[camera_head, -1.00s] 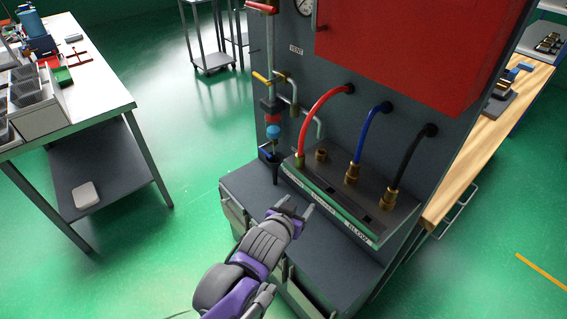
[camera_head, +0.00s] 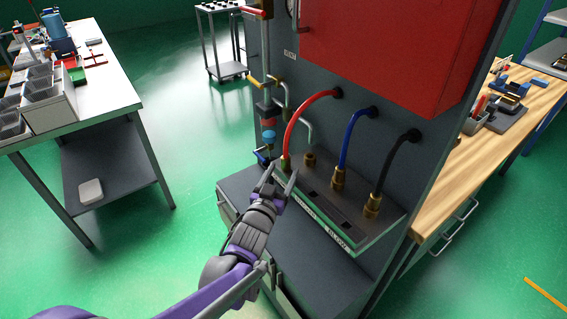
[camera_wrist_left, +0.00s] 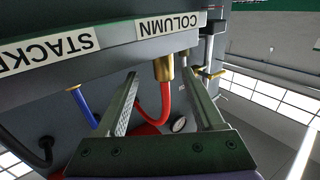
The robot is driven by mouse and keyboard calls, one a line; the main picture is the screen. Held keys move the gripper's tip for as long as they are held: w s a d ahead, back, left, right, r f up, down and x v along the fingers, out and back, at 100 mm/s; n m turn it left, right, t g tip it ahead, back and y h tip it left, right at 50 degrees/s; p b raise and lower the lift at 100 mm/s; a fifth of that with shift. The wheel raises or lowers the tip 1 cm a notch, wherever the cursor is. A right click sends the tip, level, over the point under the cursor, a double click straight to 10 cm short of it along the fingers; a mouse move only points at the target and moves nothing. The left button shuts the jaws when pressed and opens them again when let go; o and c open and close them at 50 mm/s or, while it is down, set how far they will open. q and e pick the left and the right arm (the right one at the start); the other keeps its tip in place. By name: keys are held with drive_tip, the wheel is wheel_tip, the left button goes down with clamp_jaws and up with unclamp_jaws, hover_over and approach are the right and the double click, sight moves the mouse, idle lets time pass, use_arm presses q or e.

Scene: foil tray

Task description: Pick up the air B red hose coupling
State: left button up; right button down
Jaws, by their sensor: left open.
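The red hose (camera_head: 307,111) arches from the dark panel down to its coupling (camera_head: 285,162) at the left end of the sloped manifold block. In the left wrist view, the picture is upside down; the brass coupling (camera_wrist_left: 163,69) shows with the red hose (camera_wrist_left: 165,102) attached. My left gripper (camera_head: 282,171) is open, its fingertips close to the coupling at the front left of the block. In the left wrist view the coupling appears between my two fingers (camera_wrist_left: 160,64); I cannot tell whether they touch it. My right gripper is out of view.
Blue (camera_head: 348,140) and black (camera_head: 388,160) hoses follow along the manifold block (camera_head: 350,210). A pipe with a blue-topped valve (camera_head: 268,136) stands close on the left. The red cabinet (camera_head: 400,50) hangs above.

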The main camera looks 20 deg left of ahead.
use_arm(q)
drive_tip(key=shift+w, duration=1.2)
drive_tip(key=shift+w+r+p, duration=0.15)
drive_tip(key=shift+w+p, duration=0.05)
drive_tip(key=shift+w, duration=1.2)
drive_tip(key=shift+w+r+p, duration=0.15)
drive_tip(key=shift+w+p, duration=0.05)
drive_tip(key=shift+w, duration=1.15)
drive_tip(key=shift+s, duration=0.1)
drive_tip(key=shift+a, duration=0.1)
clamp_jaws()
